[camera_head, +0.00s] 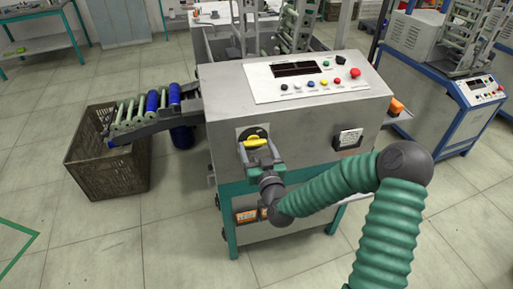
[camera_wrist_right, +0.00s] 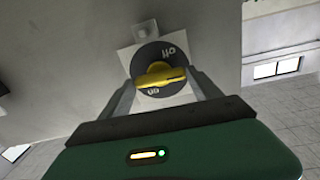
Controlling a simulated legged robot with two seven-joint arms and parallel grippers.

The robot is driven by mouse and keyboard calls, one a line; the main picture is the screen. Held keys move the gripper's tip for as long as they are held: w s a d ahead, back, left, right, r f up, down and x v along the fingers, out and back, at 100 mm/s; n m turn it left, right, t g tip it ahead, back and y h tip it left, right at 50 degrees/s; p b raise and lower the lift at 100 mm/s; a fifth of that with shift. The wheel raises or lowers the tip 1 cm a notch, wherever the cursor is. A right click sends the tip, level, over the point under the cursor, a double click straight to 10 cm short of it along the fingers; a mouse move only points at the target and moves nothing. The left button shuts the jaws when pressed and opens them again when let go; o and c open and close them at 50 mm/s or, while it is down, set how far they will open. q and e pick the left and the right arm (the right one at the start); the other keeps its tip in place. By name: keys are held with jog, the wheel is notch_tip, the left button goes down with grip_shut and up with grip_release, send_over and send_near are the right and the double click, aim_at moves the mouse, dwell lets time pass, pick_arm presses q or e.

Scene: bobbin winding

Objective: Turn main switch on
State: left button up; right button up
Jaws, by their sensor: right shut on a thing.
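The main switch is a black round dial with a yellow handle (camera_head: 256,142) on a pale plate, on the front panel of the grey winding machine (camera_head: 300,125). The wrist view shows the dial (camera_wrist_right: 158,58) marked "off" at upper right and "on" at lower left. The yellow handle (camera_wrist_right: 160,75) lies nearly level across it in that view. My right gripper (camera_head: 262,151) is at the switch, its fingers on either side of the yellow handle and shut on its ends. My left gripper is in neither view.
A control panel (camera_head: 310,80) with colored buttons and a red mushroom button (camera_head: 355,72) sits on top of the machine. A brown crate (camera_head: 108,178) stands left, under a chute holding bobbins. A second blue-framed machine (camera_head: 468,120) stands right. The floor in front is clear.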

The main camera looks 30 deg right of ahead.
jog(key=m+p, duration=0.1)
jog(key=m, duration=0.2)
jog(key=shift+m, duration=0.3)
jog(key=m+p, duration=0.2)
jog(key=m, duration=0.2)
jog(key=shift+d+m, duration=0.1)
jog(key=shift+m, duration=0.2)
jog(key=m+p, duration=0.1)
jog(key=m, duration=0.3)
jog(key=shift+f+m, duration=0.1)
jog(key=shift+m, duration=0.2)
jog(key=shift+s+f+m+p, duration=0.15)
jog(key=shift+m+p, duration=0.7)
jog(key=shift+m, duration=1.35)
jog(key=shift+f, duration=0.1)
jog(key=o, duration=1.4)
